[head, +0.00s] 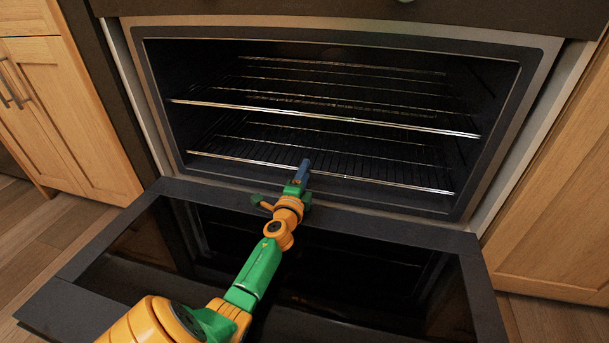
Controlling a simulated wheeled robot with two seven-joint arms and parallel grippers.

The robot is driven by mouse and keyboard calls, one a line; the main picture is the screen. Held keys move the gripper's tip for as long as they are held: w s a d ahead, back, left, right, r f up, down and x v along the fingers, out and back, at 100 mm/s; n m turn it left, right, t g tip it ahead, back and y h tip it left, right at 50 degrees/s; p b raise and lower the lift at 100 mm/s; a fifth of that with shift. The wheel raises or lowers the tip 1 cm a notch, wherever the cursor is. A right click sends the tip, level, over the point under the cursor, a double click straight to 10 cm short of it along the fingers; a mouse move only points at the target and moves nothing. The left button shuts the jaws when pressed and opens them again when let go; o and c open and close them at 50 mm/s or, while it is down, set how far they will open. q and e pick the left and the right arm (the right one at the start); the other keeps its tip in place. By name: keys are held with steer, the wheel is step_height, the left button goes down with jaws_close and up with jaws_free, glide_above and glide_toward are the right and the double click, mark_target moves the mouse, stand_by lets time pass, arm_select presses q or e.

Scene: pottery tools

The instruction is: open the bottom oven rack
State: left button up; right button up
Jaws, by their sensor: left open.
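The oven (152,110) stands ahead with its door (90,250) folded down toward me. The bottom rack (400,182) is a dark wire grid with a bright front bar, and it sits inside the oven cavity. My left gripper (305,165) is at the middle of that front bar in the picture, and its tip overlaps the bar. It is open, with nothing seen between its fingers. Whether it touches the bar cannot be told. My right gripper is not in view.
An upper rack (330,112) sits above the bottom one inside the oven. Wooden cabinets stand at the left (75,120) and the right (555,190). The lowered door lies under my left arm. Wooden floor (40,230) shows at the left.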

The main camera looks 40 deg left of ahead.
arm_select(q)
jaws_close()
stand_by(1.3)
